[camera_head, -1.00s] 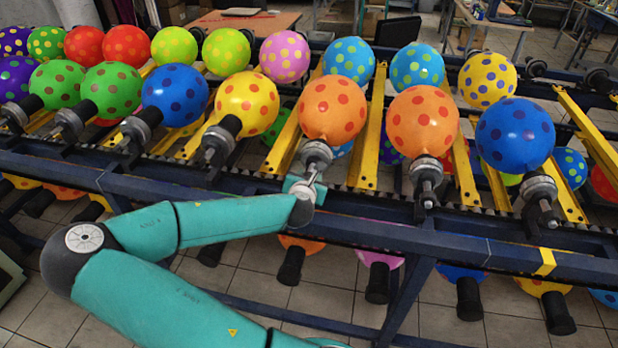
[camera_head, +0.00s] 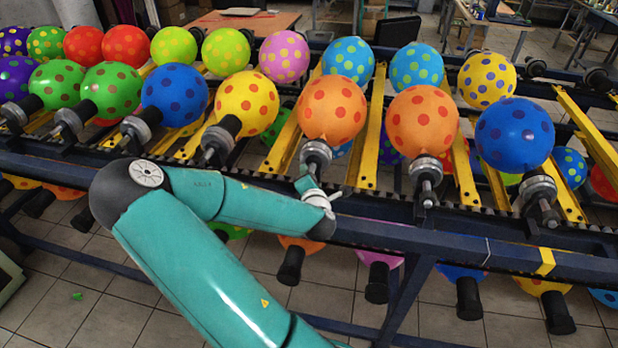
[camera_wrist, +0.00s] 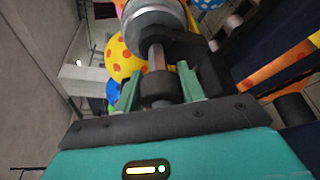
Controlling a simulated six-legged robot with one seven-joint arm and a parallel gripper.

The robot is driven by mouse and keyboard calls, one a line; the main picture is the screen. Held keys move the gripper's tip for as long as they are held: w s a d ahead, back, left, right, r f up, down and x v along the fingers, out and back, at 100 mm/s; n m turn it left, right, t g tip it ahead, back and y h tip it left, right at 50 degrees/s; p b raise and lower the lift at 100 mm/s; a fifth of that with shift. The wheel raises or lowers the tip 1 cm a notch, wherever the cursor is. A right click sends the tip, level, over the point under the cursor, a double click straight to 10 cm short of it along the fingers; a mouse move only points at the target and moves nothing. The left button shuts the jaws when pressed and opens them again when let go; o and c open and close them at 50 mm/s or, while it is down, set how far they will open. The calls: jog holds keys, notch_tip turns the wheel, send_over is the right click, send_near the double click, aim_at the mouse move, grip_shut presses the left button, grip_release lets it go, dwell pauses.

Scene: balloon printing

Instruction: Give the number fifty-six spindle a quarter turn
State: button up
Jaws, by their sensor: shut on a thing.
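A spindle (camera_head: 317,154) with a metal collar carries an orange balloon (camera_head: 332,108) with red dots, in the front row on the rack. My gripper (camera_head: 309,187) is at the near end of this spindle. In the wrist view my gripper (camera_wrist: 160,88) has its two green fingers on either side of the spindle's dark end (camera_wrist: 158,87), shut on it. The metal shaft and collar (camera_wrist: 153,18) show beyond the fingers. I can read no number on any spindle, so I cannot tell from a mark which is fifty-six.
Neighbouring spindles carry a yellow balloon (camera_head: 246,104) on the left and another orange balloon (camera_head: 422,121) on the right. A dark blue rail (camera_head: 400,240) runs across in front, with yellow bars (camera_head: 373,140) between balloons. More balloons hang below.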

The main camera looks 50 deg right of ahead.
jog(key=m+t, duration=0.1)
jog(key=m, duration=0.3)
jog(key=shift+t+h, duration=0.3)
jog(key=shift+t, duration=0.1)
jog(key=shift+m, duration=0.3)
jog(key=o, duration=1)
jog(key=shift+w, duration=0.1)
